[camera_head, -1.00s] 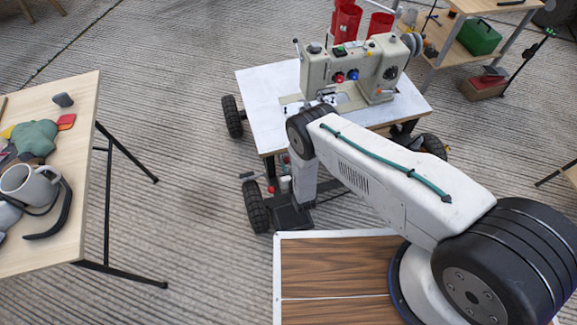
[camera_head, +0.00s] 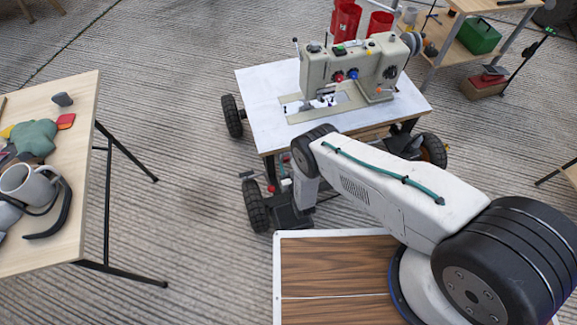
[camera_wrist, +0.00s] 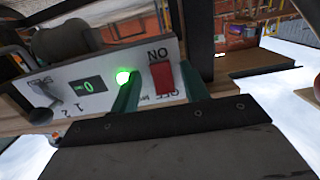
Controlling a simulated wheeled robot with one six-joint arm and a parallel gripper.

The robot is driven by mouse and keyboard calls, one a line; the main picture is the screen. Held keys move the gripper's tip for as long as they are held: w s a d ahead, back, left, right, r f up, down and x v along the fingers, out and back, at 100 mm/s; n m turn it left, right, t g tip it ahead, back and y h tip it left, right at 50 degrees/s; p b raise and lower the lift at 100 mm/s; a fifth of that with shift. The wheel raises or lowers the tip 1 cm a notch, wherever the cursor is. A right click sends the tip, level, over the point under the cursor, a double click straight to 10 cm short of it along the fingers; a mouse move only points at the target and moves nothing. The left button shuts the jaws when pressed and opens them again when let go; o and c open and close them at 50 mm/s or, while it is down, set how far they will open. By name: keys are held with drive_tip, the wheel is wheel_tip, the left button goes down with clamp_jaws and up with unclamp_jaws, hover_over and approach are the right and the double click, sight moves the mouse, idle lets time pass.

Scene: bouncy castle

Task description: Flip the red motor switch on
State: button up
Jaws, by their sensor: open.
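In the wrist view, a red rocker switch (camera_wrist: 162,77) sits on a pale control panel (camera_wrist: 60,93), between the printed words NO and OFF, which appear upside down. A lit green lamp (camera_wrist: 123,76) and a small green display (camera_wrist: 88,86) are on the same panel. My gripper (camera_wrist: 160,92) is open. Its two green fingers show on either side of the switch in the picture; I cannot tell whether they touch it or the panel. In the head view, the sewing machine (camera_head: 360,70) stands on a white wheeled table (camera_head: 268,97); my gripper and the switch are hidden there.
A toggle lever (camera_wrist: 42,92) is at the panel's left. In the head view, a wooden table (camera_head: 75,200) with a mug (camera_head: 30,183) stands at left. A shelf with a green box (camera_head: 479,37) is at upper right. Bare floor lies between the tables.

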drive_tip(key=v, duration=0.7)
drive_tip(key=shift+s, duration=0.4)
drive_tip(key=shift+d, duration=0.1)
